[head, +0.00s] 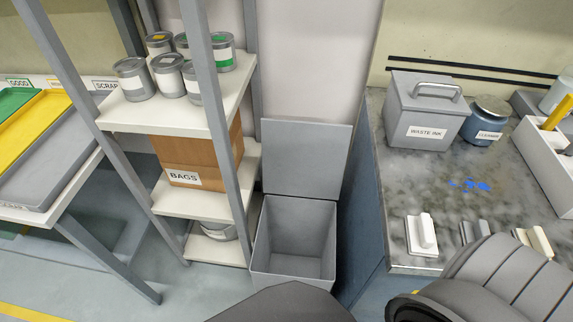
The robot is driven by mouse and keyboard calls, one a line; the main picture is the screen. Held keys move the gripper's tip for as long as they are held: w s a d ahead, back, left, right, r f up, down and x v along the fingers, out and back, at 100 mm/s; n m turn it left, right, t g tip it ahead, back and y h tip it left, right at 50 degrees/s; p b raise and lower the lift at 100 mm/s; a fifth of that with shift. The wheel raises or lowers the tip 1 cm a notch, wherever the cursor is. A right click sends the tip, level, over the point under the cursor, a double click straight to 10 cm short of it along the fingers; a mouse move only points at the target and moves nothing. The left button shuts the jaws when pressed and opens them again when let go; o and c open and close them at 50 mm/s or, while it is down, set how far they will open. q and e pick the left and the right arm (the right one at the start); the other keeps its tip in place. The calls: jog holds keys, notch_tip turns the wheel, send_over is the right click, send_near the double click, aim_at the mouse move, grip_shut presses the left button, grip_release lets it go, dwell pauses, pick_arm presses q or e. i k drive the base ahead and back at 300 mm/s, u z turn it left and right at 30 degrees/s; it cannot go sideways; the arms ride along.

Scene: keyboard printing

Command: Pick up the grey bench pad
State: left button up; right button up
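The grey bench pad (473,232) stands near the front edge of the stained counter (403,182). It sits between a white pad (422,236) on its left and a cream pad (534,241) on its right.
A blue ink smear (470,184) lies mid-counter. Behind it stand a waste ink box (424,112) and a cleaner jar (484,122). A white organizer (547,160) is at right. An open grey bin (294,240) stands left of the counter, beside shelves with cans.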

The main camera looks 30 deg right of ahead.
aim_at(470, 232)
jog(key=k, duration=1.25)
jog(key=z, duration=0.45)
jog(key=i, duration=0.9)
jog(key=z, duration=1.7)
